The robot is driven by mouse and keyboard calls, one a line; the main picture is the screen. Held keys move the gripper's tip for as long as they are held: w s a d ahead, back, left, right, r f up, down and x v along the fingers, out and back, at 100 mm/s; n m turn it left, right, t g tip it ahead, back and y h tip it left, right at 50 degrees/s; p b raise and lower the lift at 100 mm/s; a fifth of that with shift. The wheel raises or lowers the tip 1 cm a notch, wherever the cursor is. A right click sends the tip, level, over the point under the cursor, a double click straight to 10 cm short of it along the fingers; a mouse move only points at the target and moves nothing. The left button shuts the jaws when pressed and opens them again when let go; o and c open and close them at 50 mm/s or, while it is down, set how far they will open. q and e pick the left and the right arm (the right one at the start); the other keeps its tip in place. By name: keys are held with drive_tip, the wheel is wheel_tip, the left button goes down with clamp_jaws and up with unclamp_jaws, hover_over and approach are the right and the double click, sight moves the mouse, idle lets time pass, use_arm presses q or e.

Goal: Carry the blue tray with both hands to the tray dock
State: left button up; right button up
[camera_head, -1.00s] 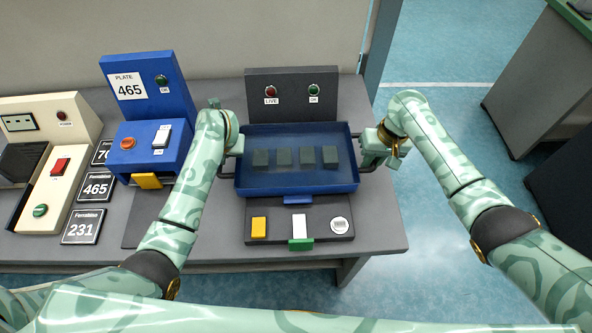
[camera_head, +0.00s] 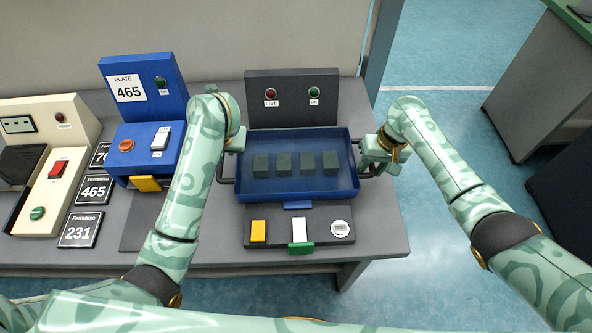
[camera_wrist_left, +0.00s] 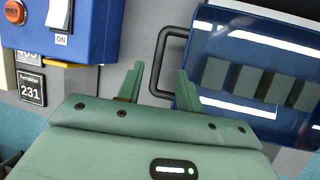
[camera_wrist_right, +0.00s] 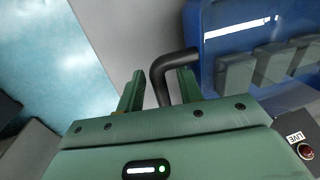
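The blue tray (camera_head: 298,196) lies level in front of a dark grey panel (camera_head: 292,88) with LIVE and OK lamps, and holds several dark green blocks (camera_head: 308,163). I cannot tell which fixture is the tray dock. My left gripper (camera_head: 236,142) is at the tray's left side; in the left wrist view its fingers (camera_wrist_left: 160,72) are apart, with the black left handle (camera_wrist_left: 161,60) beyond their tips. My right gripper (camera_head: 370,158) is at the right side; in the right wrist view its fingers (camera_wrist_right: 160,78) stand apart on either side of the black right handle (camera_wrist_right: 170,65), without a visible grip.
A control panel (camera_head: 275,230) with yellow, white and green parts lies in front of the tray. A blue machine (camera_head: 150,148) and a cream machine (camera_head: 60,168) stand left, with number plates (camera_head: 90,190) between. Open floor lies right of the table.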

drive_tip(key=shift+r, duration=0.25)
use_arm(q)
drive_tip(key=v, duration=0.2)
drive_tip(key=shift+s+r, duration=0.1)
drive_tip(key=shift+r, duration=0.25)
use_arm(e)
wheel_tip(320, 180, up, 11)
drive_tip(key=d, duration=0.2)
drive_tip(key=shift+w+r, duration=0.15)
drive_tip(key=shift+w, duration=0.05)
drive_tip(key=shift+d, duration=0.1)
